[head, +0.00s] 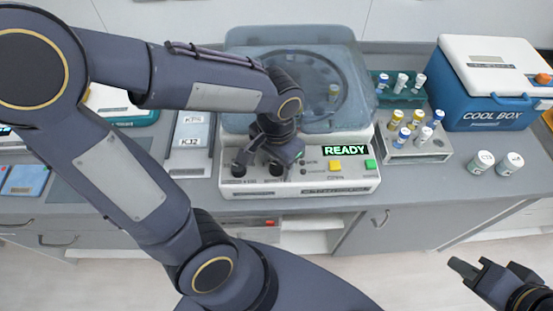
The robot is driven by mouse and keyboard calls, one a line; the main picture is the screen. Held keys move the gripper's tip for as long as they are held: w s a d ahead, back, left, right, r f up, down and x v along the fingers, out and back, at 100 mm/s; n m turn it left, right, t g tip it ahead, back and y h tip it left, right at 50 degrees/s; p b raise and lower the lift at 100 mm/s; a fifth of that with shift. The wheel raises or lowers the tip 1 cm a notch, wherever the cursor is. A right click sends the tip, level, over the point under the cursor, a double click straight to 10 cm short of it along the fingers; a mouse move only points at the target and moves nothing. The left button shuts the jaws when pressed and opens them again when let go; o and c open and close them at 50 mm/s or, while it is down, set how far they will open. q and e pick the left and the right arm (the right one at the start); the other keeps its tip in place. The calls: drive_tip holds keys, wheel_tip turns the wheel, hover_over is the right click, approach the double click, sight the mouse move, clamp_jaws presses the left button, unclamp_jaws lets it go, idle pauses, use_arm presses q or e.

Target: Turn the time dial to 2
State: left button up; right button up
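A centrifuge (310,186) stands on the counter in the middle, its display (346,150) reading READY in green. Its front panel has two dark dials side by side, a left dial (238,170) and a right dial (276,169). Their labels and settings are too small to read, so I cannot tell which is the time dial. My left gripper (260,160) points down at the panel, right by the dials and partly covering them. Whether its fingers touch or grip a dial is unclear. My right gripper (472,266) is open and empty, low at the right, away from the counter.
The panel also has a yellow button (335,165) and a green button (370,164). Right of the centrifuge are a tube rack (412,150), a teal rack (381,95), two white-capped jars (482,162) and a blue cool box (485,100). A labelled tray (188,158) lies left.

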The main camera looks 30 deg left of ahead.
sight(277, 165)
use_arm(q)
drive_tip(key=c, duration=0.9)
drive_tip(key=shift+m, duration=2.9)
drive_tip(key=o, duration=0.9)
drive_tip(key=shift+o, duration=0.2)
drive_tip(key=shift+r, duration=0.1)
wheel_tip(277, 165, up, 8)
drive_tip(key=shift+f+p, duration=0.15)
drive_tip(key=shift+p, duration=0.2)
